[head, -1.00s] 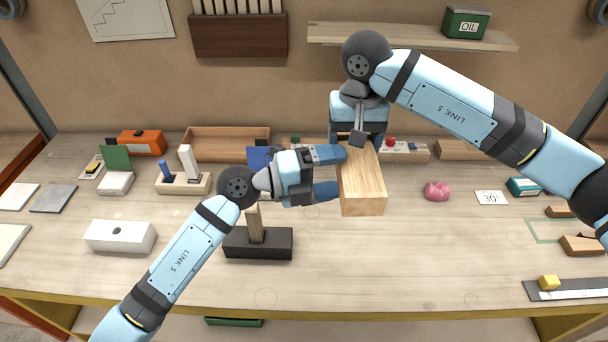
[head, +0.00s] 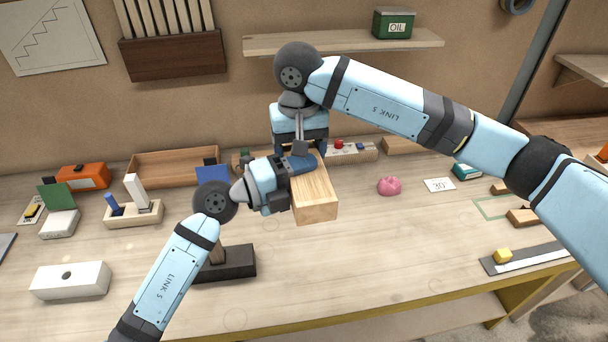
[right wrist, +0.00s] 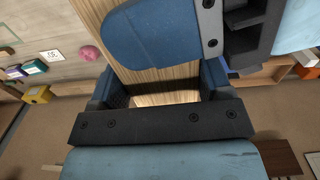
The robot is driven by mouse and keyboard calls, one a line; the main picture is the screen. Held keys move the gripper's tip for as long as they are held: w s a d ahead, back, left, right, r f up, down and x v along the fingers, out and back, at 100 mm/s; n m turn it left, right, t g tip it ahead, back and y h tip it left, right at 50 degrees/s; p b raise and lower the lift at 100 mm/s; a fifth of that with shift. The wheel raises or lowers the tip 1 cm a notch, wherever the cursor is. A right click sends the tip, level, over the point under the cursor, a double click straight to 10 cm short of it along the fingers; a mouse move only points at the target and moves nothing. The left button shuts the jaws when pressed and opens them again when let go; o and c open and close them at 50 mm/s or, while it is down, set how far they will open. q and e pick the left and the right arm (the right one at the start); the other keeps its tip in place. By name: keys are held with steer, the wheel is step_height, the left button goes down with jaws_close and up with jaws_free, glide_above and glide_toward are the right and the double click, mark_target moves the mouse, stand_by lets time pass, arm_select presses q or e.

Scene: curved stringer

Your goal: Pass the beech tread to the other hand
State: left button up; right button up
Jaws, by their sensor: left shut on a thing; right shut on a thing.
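The beech tread (head: 315,198) is a pale wooden block held in the air above the bench, its end grain toward me. My right gripper (head: 300,150) is shut on its far end from behind; the right wrist view shows its fingers (right wrist: 160,90) on both sides of the wood. My left gripper (head: 297,172) comes in from the left and is shut on the tread nearer its middle. One blue left finger (right wrist: 155,30) lies across the tread (right wrist: 140,75) in the right wrist view. The left gripper's lower finger is hidden in the head view.
Below and left stand a dark block with a wooden post (head: 225,262) and a white block with a hole (head: 70,280). A wooden tray (head: 175,167) and orange box (head: 83,177) are behind. A pink lump (head: 389,186) lies right. The bench's front middle is clear.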

steer(key=o, duration=1.4)
steer(key=shift+r, duration=0.15)
steer(key=shift+r, duration=0.1)
